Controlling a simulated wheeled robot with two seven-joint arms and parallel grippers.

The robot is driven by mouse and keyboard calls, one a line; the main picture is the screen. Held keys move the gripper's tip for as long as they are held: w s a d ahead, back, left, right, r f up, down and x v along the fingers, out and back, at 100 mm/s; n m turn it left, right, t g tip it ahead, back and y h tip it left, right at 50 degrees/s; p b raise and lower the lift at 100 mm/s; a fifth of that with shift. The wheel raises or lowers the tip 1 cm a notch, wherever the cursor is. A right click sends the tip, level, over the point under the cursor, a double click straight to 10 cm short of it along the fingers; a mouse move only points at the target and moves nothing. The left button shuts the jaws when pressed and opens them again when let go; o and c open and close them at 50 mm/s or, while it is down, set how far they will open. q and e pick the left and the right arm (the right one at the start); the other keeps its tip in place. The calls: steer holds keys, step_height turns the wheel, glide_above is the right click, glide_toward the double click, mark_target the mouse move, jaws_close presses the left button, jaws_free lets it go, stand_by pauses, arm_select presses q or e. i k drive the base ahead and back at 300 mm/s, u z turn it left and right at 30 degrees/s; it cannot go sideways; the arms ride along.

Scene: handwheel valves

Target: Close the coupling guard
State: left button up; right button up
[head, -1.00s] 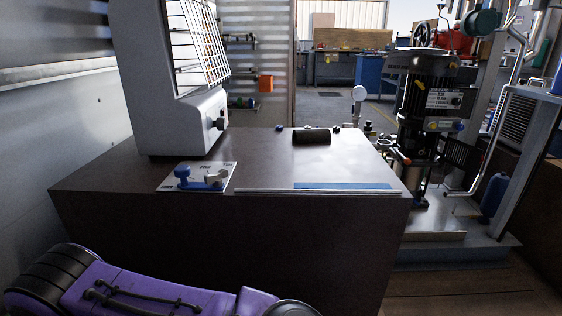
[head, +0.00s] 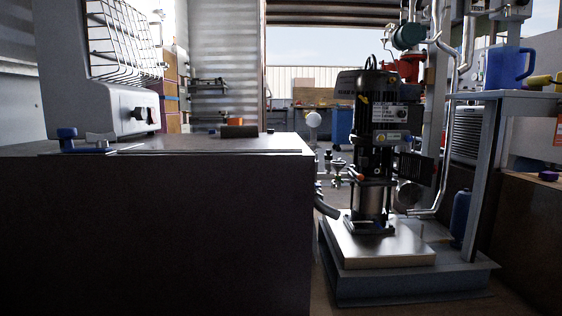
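A vertical pump (head: 372,150) with a black motor on top stands on a grey metal base to the right of the dark cabinet. Its coupling section (head: 371,196) shows between the motor and the lower body. A dark panel (head: 413,170) sticks out at the right of the coupling, and looks like the guard standing open. I cannot tell its hinge side for sure. Neither of my grippers shows in the head view.
A large dark cabinet (head: 160,230) fills the left and front. A grey heater with a wire grille (head: 125,40) stands on it. A shelf with a blue jug (head: 508,67) and a blue bottle (head: 461,216) are at the right. The pump's base plate (head: 385,248) has a low raised edge.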

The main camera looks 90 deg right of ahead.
mark_target(424, 167)
steer(key=k, duration=0.45)
steer(key=z, duration=5.4)
steer(key=i, duration=3.05)
steer(key=u, duration=3.55)
